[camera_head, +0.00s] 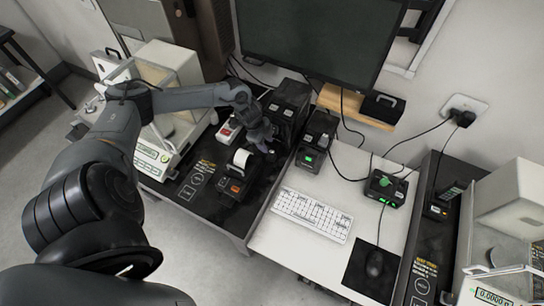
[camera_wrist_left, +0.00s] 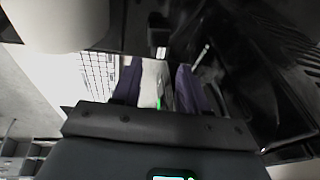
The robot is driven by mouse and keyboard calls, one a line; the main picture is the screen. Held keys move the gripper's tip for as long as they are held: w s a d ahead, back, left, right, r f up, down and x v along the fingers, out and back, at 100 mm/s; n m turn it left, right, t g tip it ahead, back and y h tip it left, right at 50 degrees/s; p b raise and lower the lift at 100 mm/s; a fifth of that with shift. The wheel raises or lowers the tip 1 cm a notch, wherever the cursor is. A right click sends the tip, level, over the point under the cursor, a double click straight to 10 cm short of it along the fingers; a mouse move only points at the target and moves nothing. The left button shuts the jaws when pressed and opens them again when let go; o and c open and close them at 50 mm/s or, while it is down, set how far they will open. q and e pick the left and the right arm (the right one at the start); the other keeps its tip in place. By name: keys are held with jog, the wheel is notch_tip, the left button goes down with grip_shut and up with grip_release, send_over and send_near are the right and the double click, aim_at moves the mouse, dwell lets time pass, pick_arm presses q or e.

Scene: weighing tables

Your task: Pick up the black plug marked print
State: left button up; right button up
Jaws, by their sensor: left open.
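No print marking is legible on any plug, so I cannot tell for sure which is the black plug. A small dark piece with a pale label (camera_wrist_left: 160,38) shows past my fingertips in the left wrist view. My left gripper (camera_head: 264,143) points down over the back of the black weighing table, near the small printer. In the left wrist view its two purple fingers (camera_wrist_left: 157,82) stand apart, with a pale surface visible between them. I see nothing clearly held. My right gripper is not in view.
A printer with a paper roll (camera_head: 232,187) and a red-and-white device (camera_head: 230,130) sit close to the gripper. Black boxes (camera_head: 289,102) stand just behind it. A keyboard (camera_head: 311,214) lies on the white desk. Cables (camera_head: 400,142) run to a wall socket (camera_head: 466,107).

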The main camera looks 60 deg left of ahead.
aim_at(271, 152)
pick_arm(q)
jog(key=shift+x, duration=3.35)
jog(key=shift+c, duration=0.4)
grip_shut()
